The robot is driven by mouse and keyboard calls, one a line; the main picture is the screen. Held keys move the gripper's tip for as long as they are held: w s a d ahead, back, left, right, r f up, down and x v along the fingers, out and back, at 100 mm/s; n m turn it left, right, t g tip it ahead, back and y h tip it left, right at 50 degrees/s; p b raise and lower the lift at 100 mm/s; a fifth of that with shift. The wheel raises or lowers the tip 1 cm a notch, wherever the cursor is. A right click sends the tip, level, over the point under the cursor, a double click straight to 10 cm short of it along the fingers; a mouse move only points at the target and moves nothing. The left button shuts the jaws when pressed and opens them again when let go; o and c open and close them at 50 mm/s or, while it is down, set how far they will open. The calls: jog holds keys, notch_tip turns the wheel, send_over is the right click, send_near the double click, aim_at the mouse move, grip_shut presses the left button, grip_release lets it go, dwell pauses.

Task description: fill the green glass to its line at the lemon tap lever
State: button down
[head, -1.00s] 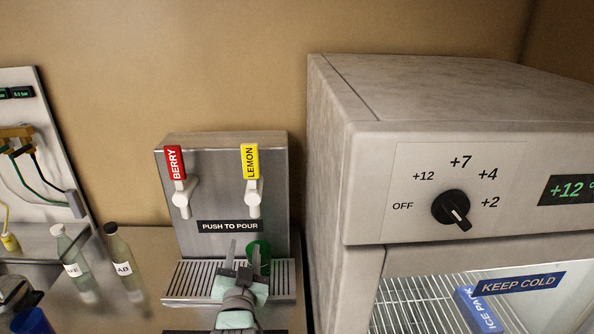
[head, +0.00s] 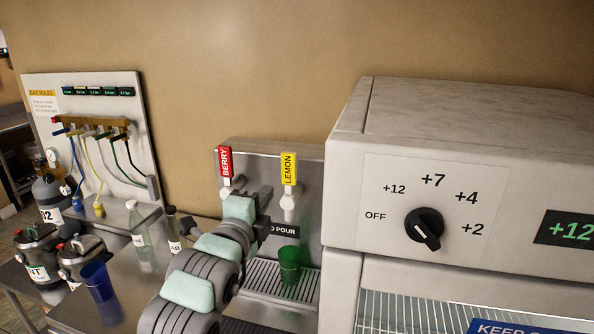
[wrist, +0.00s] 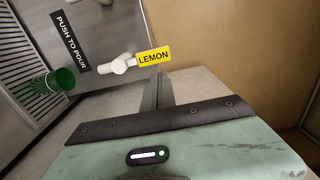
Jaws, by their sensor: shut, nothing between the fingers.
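The green glass (head: 289,262) stands upright on the drip tray below the lemon tap. It also shows in the wrist view (wrist: 60,80); its fill level and line cannot be made out. The lemon tap lever (head: 289,168) has a yellow label and a white body, and looks upright. In the wrist view the lemon lever (wrist: 154,56) is just beyond my fingers. My gripper (head: 264,194) is raised in front of the dispenser, between the two levers in the picture. Its fingers (wrist: 157,90) are shut and empty; contact with the lever cannot be told.
The berry lever (head: 225,162) is left of the lemon lever. The slatted drip tray (head: 262,282) lies below. The large grey cooler (head: 345,200) stands close on the right. Bottles (head: 138,222) and a blue cup (head: 100,290) stand on the left.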

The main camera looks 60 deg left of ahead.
aim_at(289, 164)
jog(key=p+x, duration=0.5)
jog(key=x, duration=0.9)
